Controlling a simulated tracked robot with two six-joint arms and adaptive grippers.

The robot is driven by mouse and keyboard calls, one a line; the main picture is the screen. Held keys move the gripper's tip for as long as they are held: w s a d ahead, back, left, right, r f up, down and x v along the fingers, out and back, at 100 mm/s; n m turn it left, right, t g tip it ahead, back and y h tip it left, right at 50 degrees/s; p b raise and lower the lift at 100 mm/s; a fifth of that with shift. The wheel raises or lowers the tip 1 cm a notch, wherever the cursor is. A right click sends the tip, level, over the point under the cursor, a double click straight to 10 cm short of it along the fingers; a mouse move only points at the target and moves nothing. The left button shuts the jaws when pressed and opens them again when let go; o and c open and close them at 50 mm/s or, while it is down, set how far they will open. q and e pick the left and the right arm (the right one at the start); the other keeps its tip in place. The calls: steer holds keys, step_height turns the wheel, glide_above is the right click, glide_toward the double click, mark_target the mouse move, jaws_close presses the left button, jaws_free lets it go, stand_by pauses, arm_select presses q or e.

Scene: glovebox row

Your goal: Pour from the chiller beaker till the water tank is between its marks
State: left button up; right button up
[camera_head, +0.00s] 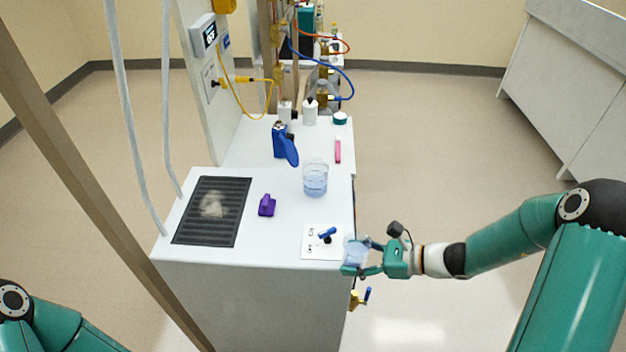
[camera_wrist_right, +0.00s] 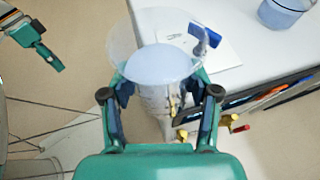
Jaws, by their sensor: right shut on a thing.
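My right gripper (camera_head: 362,257) is shut on a clear beaker (camera_head: 354,250) with pale blue liquid, just off the bench's front right corner. In the right wrist view the beaker (camera_wrist_right: 138,40) sits between the fingers (camera_wrist_right: 160,105), and its liquid surface shows inside the rim. Its exact tilt is hard to tell. A second clear vessel (camera_head: 315,180) with pale blue water stands upright on the bench, apart from the gripper; its marks are too small to read. It shows partly in the wrist view (camera_wrist_right: 284,10). Part of my left gripper (camera_wrist_right: 42,48) seems to show there, its jaws unclear.
The white bench (camera_head: 285,225) carries a dark grille (camera_head: 212,210), a purple piece (camera_head: 267,205), a blue-handled valve plate (camera_head: 322,242) by the front right corner and a blue tool (camera_head: 285,145). Bottles (camera_head: 310,112) and a pink item (camera_head: 338,150) stand behind. Floor right of the bench is clear.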

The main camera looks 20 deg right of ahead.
stand_by(0.4)
steer(key=shift+a, duration=1.35)
